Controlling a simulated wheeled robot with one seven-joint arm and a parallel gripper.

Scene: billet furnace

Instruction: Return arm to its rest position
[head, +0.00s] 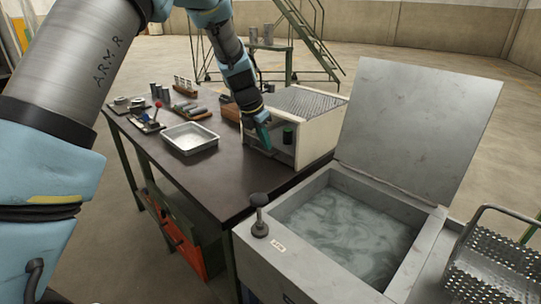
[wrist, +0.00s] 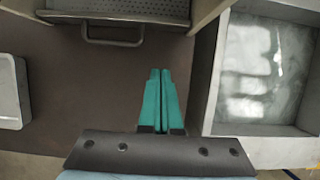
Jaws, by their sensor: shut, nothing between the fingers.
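My gripper (head: 264,137) is at the end of my arm, over the dark workbench (head: 222,185), in front of the cream box-shaped furnace (head: 316,150) with a perforated top. In the wrist view its two teal fingers (wrist: 161,100) lie together, shut and empty. They point toward a bar handle (wrist: 114,42) beside a perforated panel and appear apart from it. My arm's forearm hides part of the bench's back.
A metal tray (head: 190,139) stands on the bench, left of my gripper. Small cylinders and racks (head: 184,106) lie behind it. The water tank (head: 345,220) with its raised lid (head: 420,125) is at right, near a perforated basket (head: 502,262). A black knob (head: 259,204) rises from the tank's rim.

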